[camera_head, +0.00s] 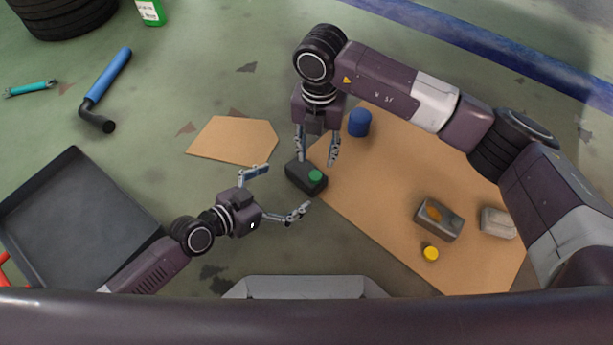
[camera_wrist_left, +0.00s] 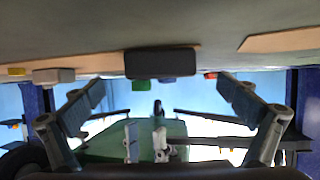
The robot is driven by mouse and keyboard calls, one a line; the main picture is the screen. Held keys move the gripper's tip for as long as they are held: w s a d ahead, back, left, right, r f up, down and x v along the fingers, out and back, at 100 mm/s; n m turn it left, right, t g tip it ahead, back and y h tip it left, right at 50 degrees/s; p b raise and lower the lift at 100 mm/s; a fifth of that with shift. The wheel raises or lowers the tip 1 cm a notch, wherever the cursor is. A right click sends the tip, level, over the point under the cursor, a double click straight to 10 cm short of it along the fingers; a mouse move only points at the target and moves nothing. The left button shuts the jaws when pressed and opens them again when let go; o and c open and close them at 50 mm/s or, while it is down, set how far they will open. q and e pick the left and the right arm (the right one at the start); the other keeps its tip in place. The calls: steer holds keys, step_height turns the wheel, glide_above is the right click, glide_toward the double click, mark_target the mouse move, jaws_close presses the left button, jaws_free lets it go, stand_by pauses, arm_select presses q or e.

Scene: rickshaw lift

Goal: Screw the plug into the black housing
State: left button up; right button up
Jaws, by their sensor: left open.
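The black housing (camera_head: 296,174) lies on the floor by the left edge of a cardboard sheet. A green plug (camera_head: 316,175) shows at its right end; I cannot tell how deep it sits. In the left wrist view, which is upside down, the housing (camera_wrist_left: 160,62) is centred and the green plug (camera_wrist_left: 145,85) stands out from it. My left gripper (camera_head: 281,191) is open and empty, its spread fingers facing the housing from the lower left, apart from it. My right gripper (camera_head: 317,160) points at the housing from the far side, its fingers apart near the plug.
The cardboard sheet (camera_head: 370,210) carries a blue cylinder (camera_head: 359,122), a grey box (camera_head: 425,226), a pale block (camera_head: 497,222) and a yellow piece (camera_head: 431,253). A small cardboard piece (camera_head: 235,140) lies behind my left gripper. A dark tray (camera_head: 80,215) lies far left.

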mark_target(306, 176)
arm_select(q)
steer(key=shift+x, duration=3.95)
